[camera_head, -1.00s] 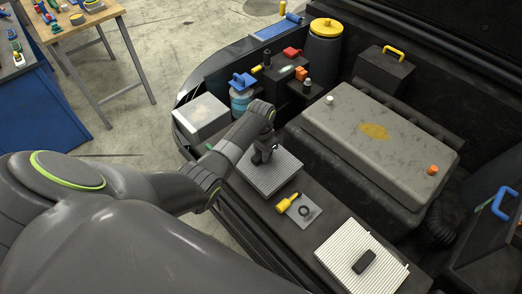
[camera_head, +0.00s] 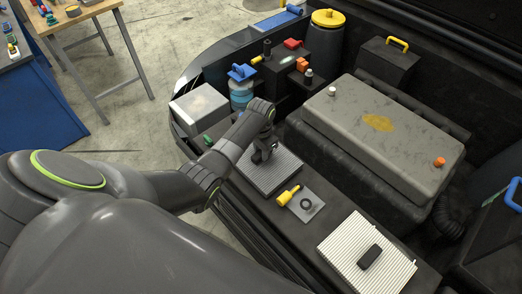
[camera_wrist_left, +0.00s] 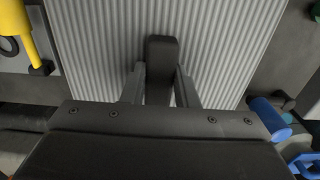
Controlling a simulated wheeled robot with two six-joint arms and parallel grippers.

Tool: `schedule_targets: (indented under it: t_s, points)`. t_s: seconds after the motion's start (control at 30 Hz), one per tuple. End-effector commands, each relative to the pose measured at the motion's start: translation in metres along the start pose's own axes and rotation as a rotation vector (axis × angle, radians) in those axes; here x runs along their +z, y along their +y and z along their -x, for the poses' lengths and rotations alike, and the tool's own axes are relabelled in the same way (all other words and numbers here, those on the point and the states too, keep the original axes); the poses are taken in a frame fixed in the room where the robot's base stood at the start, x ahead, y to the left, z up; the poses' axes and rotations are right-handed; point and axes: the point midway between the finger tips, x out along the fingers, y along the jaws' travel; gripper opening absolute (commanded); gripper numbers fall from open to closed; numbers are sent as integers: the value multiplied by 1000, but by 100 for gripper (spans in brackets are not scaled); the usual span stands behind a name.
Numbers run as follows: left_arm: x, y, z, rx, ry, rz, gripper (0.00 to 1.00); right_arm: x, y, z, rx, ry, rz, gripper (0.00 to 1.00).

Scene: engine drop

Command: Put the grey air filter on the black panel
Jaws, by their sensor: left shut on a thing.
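The grey air filter (camera_head: 284,171) is a flat ribbed square at the near left part of the black panel (camera_head: 334,208). My left gripper (camera_head: 263,156) is over it and shut on its dark handle. The left wrist view shows the handle between the fingers (camera_wrist_left: 160,88), with the ribbed filter (camera_wrist_left: 90,45) below. The filter looks level and close to the panel; I cannot tell whether it touches. A second, paler ribbed filter (camera_head: 345,243) with a black handle lies further right on the panel. My right gripper is not in view.
A yellow tool (camera_head: 287,197) and a small grey plate with a black ring (camera_head: 307,205) lie between the two filters. A large grey engine cover (camera_head: 385,125) rises behind. A pale box (camera_head: 199,103) and a blue-capped bottle (camera_head: 242,92) stand left of the filter.

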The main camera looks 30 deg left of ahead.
Motion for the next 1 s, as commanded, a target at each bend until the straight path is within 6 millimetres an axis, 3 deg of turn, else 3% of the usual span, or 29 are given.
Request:
schedule_targets:
  t_s: [0.5,0.53,0.7,1.0]
  points:
    - [0,0,-11,0,1,-1,0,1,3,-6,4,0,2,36]
    - [-1,0,-10,0,1,-1,29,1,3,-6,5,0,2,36]
    - [0,0,-10,0,1,0,52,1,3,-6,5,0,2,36]
    - [0,0,-10,0,0,0,52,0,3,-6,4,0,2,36]
